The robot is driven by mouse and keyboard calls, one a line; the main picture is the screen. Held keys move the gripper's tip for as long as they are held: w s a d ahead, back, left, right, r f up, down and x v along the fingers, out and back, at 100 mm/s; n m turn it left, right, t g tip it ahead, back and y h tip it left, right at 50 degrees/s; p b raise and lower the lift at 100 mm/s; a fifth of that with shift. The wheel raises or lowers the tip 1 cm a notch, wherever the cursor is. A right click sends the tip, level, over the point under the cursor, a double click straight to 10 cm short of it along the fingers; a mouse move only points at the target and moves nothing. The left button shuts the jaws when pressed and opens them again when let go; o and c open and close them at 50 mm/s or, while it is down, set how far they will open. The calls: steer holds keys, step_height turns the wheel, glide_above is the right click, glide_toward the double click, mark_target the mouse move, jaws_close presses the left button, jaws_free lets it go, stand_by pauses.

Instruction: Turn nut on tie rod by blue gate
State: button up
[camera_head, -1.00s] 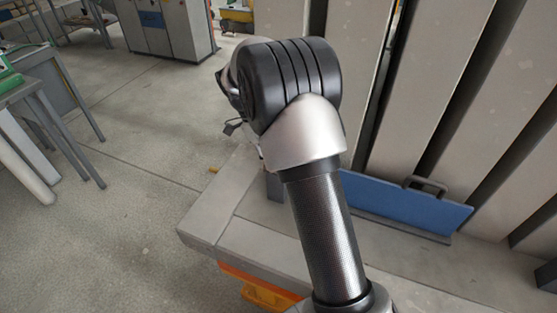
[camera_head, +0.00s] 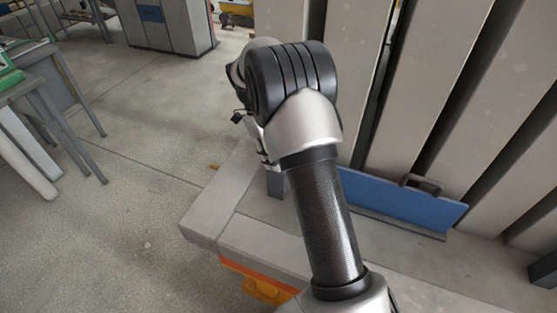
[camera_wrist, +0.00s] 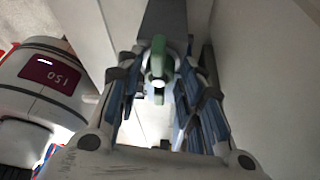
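In the wrist view a green nut (camera_wrist: 157,67) with a pale rod end shows between the fingers of my gripper (camera_wrist: 160,75). The fingers are apart, one on each side of the nut. I cannot tell whether either finger touches it. In the head view the blue gate (camera_head: 400,201), a low plate with a dark handle, stands at the foot of the pale panels. My arm covers the middle of that view and hides the nut, the tie rod and most of my gripper.
Tall pale panels (camera_head: 440,80) lean behind the gate. A grey ledge (camera_head: 210,205) with an orange part below runs under my arm. A white device (camera_wrist: 40,85) with a red display is at left in the wrist view. Open floor (camera_head: 140,200) and tables lie left.

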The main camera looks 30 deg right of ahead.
steer(key=shift+o, duration=1.4)
steer(key=shift+r, duration=0.1)
steer(key=v, duration=1.1)
steer(key=s+a+r+n+t, duration=0.2)
steer(key=s+a+r+n, duration=0.2)
steer(key=s+r+n, duration=0.35)
steer(key=s+a+r+n+t, duration=0.3)
steer(key=s+a+r+n, duration=0.15)
steer(key=s+n, duration=0.35)
steer(key=s+a+f+n+t+y, duration=0.1)
steer(key=s+a+f+n, duration=0.1)
steer(key=s+n, duration=0.5)
steer(key=s+a+f+n+t, duration=0.2)
steer(key=s+f+n, duration=0.2)
steer(key=s+n, duration=0.4)
steer(key=shift+a+t+y, duration=0.15)
steer(key=shift+t+y, duration=0.15)
steer(key=shift+y, duration=0.1)
